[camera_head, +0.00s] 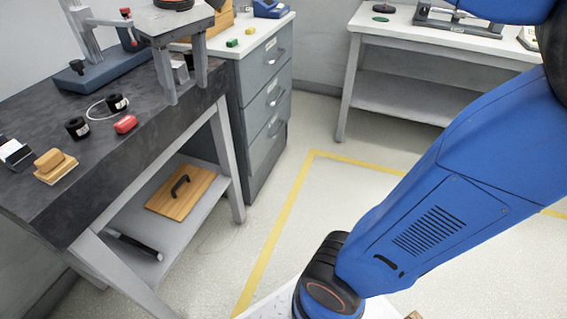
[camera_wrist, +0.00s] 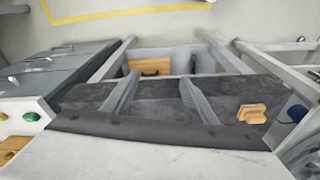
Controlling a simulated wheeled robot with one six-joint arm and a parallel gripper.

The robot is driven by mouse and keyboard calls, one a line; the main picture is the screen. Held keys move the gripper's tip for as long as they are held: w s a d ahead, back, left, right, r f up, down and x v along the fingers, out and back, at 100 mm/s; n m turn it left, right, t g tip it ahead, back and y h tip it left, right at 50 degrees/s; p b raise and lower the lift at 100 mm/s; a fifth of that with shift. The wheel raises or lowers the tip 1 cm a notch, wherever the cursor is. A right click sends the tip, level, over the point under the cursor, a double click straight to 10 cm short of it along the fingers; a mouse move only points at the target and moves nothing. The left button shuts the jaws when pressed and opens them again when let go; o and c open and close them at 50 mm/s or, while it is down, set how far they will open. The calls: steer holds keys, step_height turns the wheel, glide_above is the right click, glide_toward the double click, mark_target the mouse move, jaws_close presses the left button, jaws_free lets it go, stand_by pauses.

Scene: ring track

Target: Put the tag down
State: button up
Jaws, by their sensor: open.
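I cannot make out a tag for certain in either view. A small red piece (camera_head: 125,124) lies on the dark workbench (camera_head: 150,118), close to a thin pale loop and two black cylinders; I cannot tell whether it is the tag. My blue arm crosses the right of the head view and reaches down to the bottom edge. My gripper's fingers show in neither view, so what is between them is hidden. The wrist view looks over a pale surface (camera_wrist: 150,160) with a dark edge toward the bench.
A wooden block (camera_head: 55,163) sits at the bench's left; it also shows in the wrist view (camera_wrist: 251,114). A board with a black handle (camera_head: 185,198) lies on the lower shelf. A grey drawer cabinet (camera_head: 262,100) adjoins the bench. Yellow-lined floor (camera_head: 330,210) is clear.

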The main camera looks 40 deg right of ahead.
steer(key=s+d+f+m+t, duration=0.1)
steer(key=s+d+f+m, duration=0.1)
steer(key=s+d+f, duration=0.4)
steer(key=s+d+f+m+t, duration=0.2)
steer(key=s+d+f, duration=0.5)
steer(key=f, duration=0.6)
steer(key=shift+s+d+h, duration=0.2)
steer(key=shift+s+h, duration=0.1)
steer(key=shift+s, duration=0.6)
